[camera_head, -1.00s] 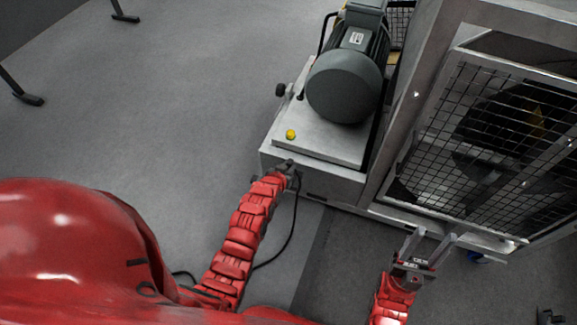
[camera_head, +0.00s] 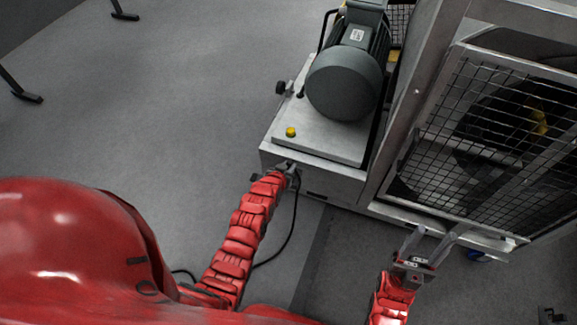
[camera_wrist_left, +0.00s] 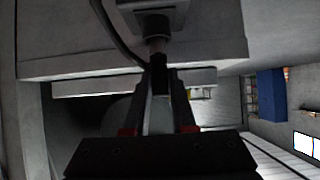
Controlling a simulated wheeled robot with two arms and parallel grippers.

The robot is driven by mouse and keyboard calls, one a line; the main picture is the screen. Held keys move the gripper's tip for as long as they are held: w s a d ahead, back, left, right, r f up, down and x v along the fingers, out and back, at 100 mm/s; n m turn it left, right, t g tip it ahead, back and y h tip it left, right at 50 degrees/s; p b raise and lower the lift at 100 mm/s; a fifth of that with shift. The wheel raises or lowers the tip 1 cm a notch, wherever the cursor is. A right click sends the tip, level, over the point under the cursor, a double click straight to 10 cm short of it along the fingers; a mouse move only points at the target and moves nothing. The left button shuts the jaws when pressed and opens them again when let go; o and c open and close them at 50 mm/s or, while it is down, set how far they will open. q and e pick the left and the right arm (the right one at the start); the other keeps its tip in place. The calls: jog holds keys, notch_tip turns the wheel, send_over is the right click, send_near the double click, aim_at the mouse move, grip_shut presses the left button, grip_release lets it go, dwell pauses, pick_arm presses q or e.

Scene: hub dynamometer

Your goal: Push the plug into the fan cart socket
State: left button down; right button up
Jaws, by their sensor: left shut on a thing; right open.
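The fan cart (camera_head: 318,184) is a grey metal base with a motor and a caged fan. My left gripper (camera_head: 288,168) is at its front face, below the yellow button, shut on the plug. In the left wrist view, the dark plug (camera_wrist_left: 158,75) sits between the fingers (camera_wrist_left: 160,105). Its lighter front end meets the grey socket housing (camera_wrist_left: 154,20); I cannot tell how deep it sits. A black cable (camera_head: 293,225) hangs from the plug toward the floor. My right gripper (camera_head: 436,238) is open and empty, in front of the fan cage.
The dark motor (camera_head: 346,82) stands on the cart's top plate, behind the yellow button (camera_head: 291,132). The mesh fan cage (camera_head: 480,140) fills the right side. Black stand feet (camera_head: 28,97) are at far left. The floor (camera_head: 190,110) left of the cart is clear.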

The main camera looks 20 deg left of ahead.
pick_arm(q)
jog(key=shift+f, duration=0.3)
jog(key=shift+f+b, duration=0.35)
jog(key=shift+b, duration=0.1)
jog(key=c, duration=0.7)
grip_release()
jog(key=shift+o, duration=0.2)
jog(key=p+v, duration=0.3)
jog(key=v, duration=1.4)
jog(key=shift+s, duration=0.2)
